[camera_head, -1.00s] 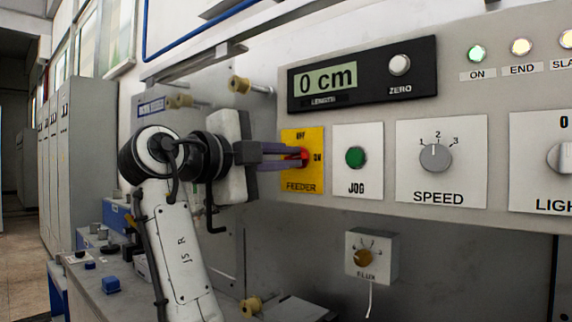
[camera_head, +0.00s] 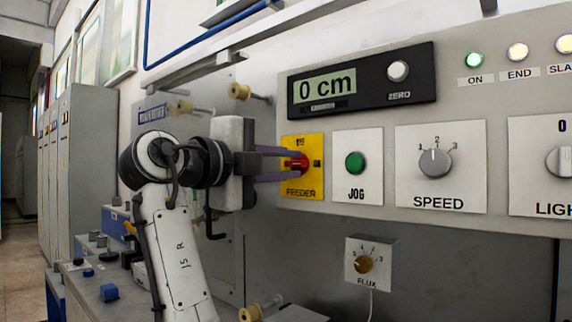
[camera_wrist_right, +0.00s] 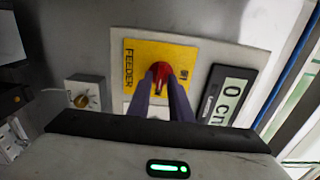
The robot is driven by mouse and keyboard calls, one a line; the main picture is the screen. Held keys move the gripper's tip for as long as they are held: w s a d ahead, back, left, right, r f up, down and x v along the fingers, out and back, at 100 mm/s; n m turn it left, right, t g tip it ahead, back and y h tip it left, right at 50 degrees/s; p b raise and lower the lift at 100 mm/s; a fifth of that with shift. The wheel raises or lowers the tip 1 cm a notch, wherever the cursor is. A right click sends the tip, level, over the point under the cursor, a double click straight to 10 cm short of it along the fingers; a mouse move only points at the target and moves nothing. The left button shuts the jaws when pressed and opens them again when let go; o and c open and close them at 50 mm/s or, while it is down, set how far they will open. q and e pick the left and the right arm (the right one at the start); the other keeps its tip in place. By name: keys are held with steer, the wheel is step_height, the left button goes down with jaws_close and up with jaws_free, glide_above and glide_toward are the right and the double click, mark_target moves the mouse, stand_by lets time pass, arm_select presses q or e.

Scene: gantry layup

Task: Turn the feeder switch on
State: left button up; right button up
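The feeder switch is a red knob (camera_head: 297,163) on a yellow plate (camera_head: 291,187) lettered FEEDER, on the grey control panel. OFF is marked above the knob and ON to its right. Its handle looks sideways, towards the ON side. My right gripper (camera_head: 290,164) is at the knob, one dark finger above it and one below, spread apart, with the red showing between them. In the right wrist view the fingers (camera_wrist_right: 161,88) flank the red knob (camera_wrist_right: 160,70); whether they touch it is unclear. My left gripper is not in view.
Right of the plate are a green JOG button (camera_head: 355,163), a SPEED dial (camera_head: 435,163) and a light switch (camera_head: 562,161). Above is a display (camera_head: 325,89) reading 0 cm. A FLUX box (camera_head: 365,263) hangs below. Yellow spools (camera_head: 239,92) stick out at upper left.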

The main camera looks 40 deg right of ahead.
steer(key=shift+o, duration=0.7)
steer(key=a, duration=1)
steer(key=shift+s+a, duration=0.15)
steer(key=shift+s, duration=0.3)
